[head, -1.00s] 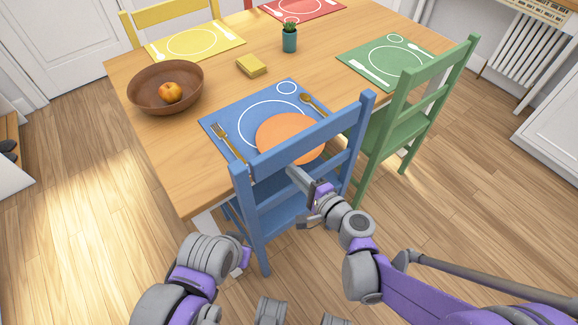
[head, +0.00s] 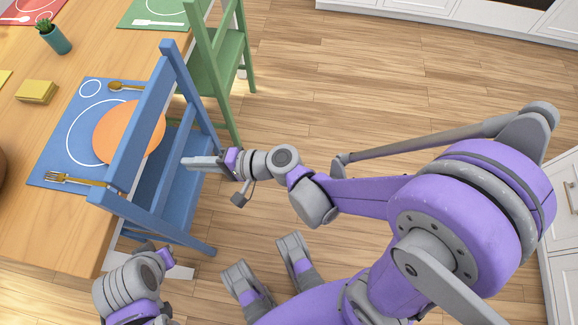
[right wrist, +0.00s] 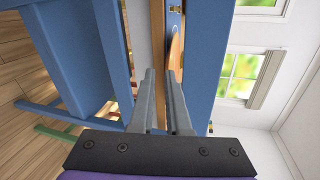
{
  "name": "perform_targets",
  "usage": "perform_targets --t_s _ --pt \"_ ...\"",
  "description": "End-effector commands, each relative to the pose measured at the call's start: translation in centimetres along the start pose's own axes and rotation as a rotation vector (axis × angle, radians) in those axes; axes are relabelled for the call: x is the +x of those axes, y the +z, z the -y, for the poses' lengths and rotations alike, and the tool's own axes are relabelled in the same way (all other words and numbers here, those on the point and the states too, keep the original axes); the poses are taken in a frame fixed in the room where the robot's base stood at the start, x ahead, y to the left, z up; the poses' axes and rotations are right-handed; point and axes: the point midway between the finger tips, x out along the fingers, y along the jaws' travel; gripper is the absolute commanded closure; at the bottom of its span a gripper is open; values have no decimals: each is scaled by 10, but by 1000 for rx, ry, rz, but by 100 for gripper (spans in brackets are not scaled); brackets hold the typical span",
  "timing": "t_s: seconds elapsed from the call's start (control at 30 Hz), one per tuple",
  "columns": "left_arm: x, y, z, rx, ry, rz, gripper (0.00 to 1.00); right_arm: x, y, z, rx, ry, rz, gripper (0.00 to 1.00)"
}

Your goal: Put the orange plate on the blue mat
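The orange plate (head: 111,125) lies over the chair-side part of the blue mat (head: 52,150) and reaches toward the table edge. The blue chair's back crosses in front of it. I cannot tell whether it lies fully flat. In the right wrist view the plate (right wrist: 176,50) shows nearly edge-on, beyond the fingertips. My right gripper (head: 188,162) is beside the blue chair, apart from the plate. In the right wrist view its fingers (right wrist: 161,78) have an empty gap between them. My left gripper (head: 160,256) is low by the chair's feet, its fingers unclear.
The blue chair (head: 150,115) stands between my right gripper and the mat. A gold fork (head: 75,180) and spoon (head: 125,87) lie on the mat. A yellow block (head: 36,91) and potted plant (head: 53,38) stand behind. A green chair (head: 222,65) is farther back. Floor at right is clear.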

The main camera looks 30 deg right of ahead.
Motion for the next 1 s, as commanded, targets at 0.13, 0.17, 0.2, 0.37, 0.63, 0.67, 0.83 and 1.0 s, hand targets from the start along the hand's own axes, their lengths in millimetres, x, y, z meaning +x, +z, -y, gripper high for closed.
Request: perform_targets --t_s 0.13,0.17,0.2,0.37,0.63,0.67,0.83,1.0 --pt "0 0 0 0 0 0 100 -38 4 -28 -258 255 -6 85" --pt "0 0 0 0 0 0 100 -50 3 -36 -318 320 -7 85" --pt "0 0 0 0 0 0 100 -66 2 -46 -396 409 -5 85" --pt "0 0 0 0 0 0 100 -139 -10 -82 -667 755 3 85" --pt "0 0 0 0 0 0 100 -223 -26 -103 -888 1099 16 85" --pt "0 0 0 0 0 0 100 -226 -27 -103 -897 1113 17 85" --pt "0 0 0 0 0 0 100 -230 -28 -104 -909 1133 18 85" --pt "0 0 0 0 0 0 100 -230 -28 -104 -908 1131 18 85"
